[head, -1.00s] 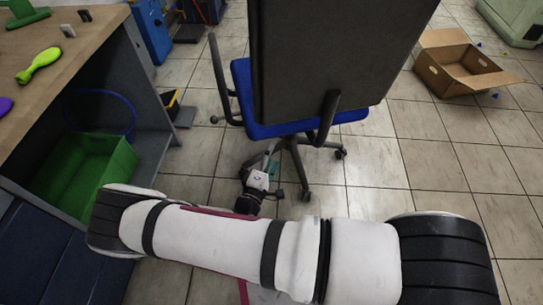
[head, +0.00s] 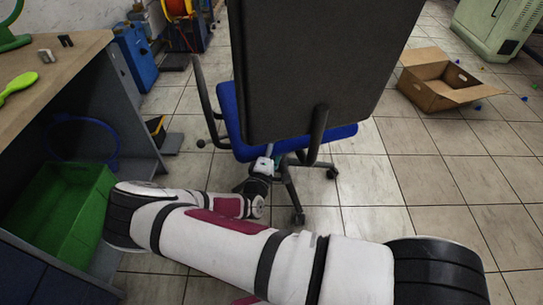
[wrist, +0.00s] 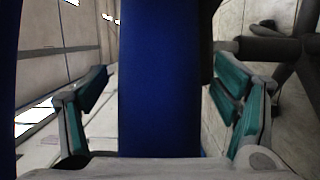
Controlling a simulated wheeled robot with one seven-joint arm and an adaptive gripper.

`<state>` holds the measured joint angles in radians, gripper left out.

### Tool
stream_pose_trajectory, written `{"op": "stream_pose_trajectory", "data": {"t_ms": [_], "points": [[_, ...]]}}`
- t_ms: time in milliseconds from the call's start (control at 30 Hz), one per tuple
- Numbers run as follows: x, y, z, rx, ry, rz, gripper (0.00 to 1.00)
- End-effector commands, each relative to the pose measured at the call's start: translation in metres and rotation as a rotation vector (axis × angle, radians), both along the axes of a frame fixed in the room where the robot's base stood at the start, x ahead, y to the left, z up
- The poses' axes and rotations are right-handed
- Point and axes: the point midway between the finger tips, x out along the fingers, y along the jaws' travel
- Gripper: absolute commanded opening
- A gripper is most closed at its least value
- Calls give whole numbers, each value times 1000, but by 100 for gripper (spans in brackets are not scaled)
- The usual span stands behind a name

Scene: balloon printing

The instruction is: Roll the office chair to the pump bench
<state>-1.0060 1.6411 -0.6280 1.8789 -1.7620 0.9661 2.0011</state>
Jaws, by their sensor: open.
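The office chair (head: 320,75) stands in front of me with its dark backrest toward me, a blue seat (head: 340,138), black armrests and a wheeled base. My gripper (head: 270,160) is low behind the chair, near the back edge of the seat; its fingers are mostly hidden by the chair in the head view. In the wrist view, a blue upright part (wrist: 160,85) fills the middle between my two open teal-padded fingers (wrist: 165,110). Both fingers appear apart from it. I cannot tell which bench is the pump bench.
A wooden-topped bench (head: 45,75) with a green crate (head: 65,210) under it stands at the left. Blue machines (head: 135,55) are at the back left. An open cardboard box (head: 440,90) lies at the right, near a pale green cabinet (head: 500,28).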

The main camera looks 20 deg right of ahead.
Motion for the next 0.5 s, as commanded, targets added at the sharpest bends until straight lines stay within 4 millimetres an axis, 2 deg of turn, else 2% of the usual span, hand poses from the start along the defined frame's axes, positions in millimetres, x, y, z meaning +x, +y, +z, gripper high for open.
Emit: {"op": "stream_pose_trajectory", "data": {"t_ms": [333,367,500], "points": [[3,-2,0,0,0,0,82],[3,-2,0,0,0,0,79],[3,-2,0,0,0,0,48]]}}
